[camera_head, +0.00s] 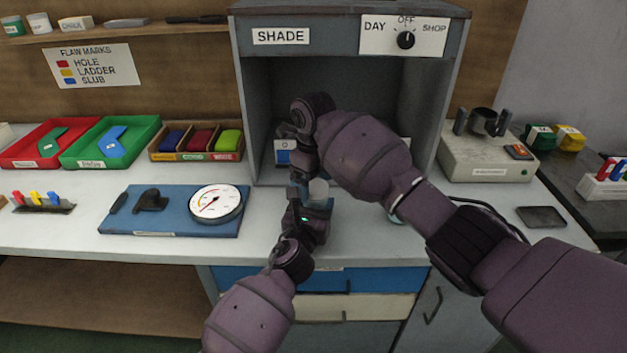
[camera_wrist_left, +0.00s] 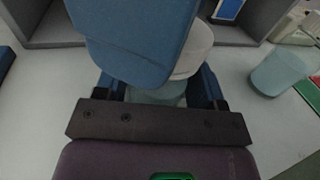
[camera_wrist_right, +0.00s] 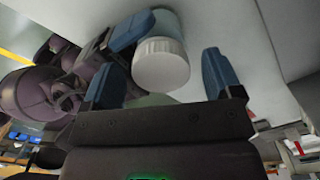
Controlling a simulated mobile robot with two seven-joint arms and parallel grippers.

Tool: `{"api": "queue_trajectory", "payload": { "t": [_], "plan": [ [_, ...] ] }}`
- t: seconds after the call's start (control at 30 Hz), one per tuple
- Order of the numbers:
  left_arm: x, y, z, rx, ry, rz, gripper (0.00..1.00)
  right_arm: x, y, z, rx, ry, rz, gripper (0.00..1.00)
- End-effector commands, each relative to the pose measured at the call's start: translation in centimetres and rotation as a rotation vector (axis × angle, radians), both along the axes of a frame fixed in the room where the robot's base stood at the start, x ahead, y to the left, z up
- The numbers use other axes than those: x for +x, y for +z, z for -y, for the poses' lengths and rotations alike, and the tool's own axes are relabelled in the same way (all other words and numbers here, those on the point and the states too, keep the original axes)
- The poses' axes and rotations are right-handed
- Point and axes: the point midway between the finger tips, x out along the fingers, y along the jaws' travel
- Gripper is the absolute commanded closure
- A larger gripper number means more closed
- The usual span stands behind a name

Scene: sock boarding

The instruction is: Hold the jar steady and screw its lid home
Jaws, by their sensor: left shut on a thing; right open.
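The jar has a pale body and a white lid (camera_wrist_right: 161,62), which sits on the jar mouth in the right wrist view. The jar body (camera_wrist_right: 170,24) is held upright in my left gripper (camera_wrist_left: 157,92), which is shut on it. In the head view, the lid (camera_head: 318,186) shows just above my left gripper (camera_head: 308,204). My right gripper (camera_wrist_right: 160,78) is open, with its blue fingers on either side of the lid and no clear contact. A blue finger covers part of the lid in the left wrist view. Whether the lid is seated is hidden.
A pale glass vessel (camera_wrist_left: 275,72) stands apart in the left wrist view. The grey shade box (camera_head: 350,22) stands behind the jar. A blue board with a dial gauge (camera_head: 216,203) lies left. A grey device (camera_head: 480,160) stands right.

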Motion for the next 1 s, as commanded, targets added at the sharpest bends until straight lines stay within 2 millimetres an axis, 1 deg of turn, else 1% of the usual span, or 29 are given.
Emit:
{"api": "queue_trajectory", "payload": {
  "t": [0.07, 0.4, 0.53, 0.77, 0.8, 0.83, 0.93, 1.0],
  "plan": [
    [0.0, -0.1, 0.0, 0.001, 0.001, -0.001, 1.00, 0.0, 0.3, 0.0, 0.000, 0.000, 0.000, 0.16],
    [0.0, -0.1, 0.0, 0.001, 0.001, -0.001, 1.00, 0.0, 3.9, -0.1, 0.002, 0.001, 0.001, 0.16],
    [0.0, -0.1, 0.0, 0.001, 0.000, -0.001, 1.00, 0.0, 4.4, 0.0, 0.001, 0.001, -0.001, 0.16],
    [0.0, 0.0, 0.0, 0.001, 0.000, -0.001, 1.00, 0.0, 4.4, 0.0, 0.000, 0.001, -0.001, 0.16],
    [0.0, 0.0, 0.0, 0.001, 0.000, -0.001, 1.00, 0.0, 4.5, 0.0, 0.001, 0.001, -0.001, 0.20],
    [0.0, 0.0, 0.0, 0.001, 0.000, -0.001, 1.00, 0.0, 4.5, 0.0, 0.000, 0.001, 0.000, 0.20],
    [0.0, 0.0, 0.0, 0.001, 0.000, -0.001, 1.00, 0.4, 5.2, 0.3, -0.005, -0.002, 0.014, 0.20],
    [0.0, 0.0, 0.0, 0.001, 0.000, 0.000, 1.00, 1.0, 6.2, 1.0, -0.034, -0.002, 0.042, 0.20]
  ]
}}
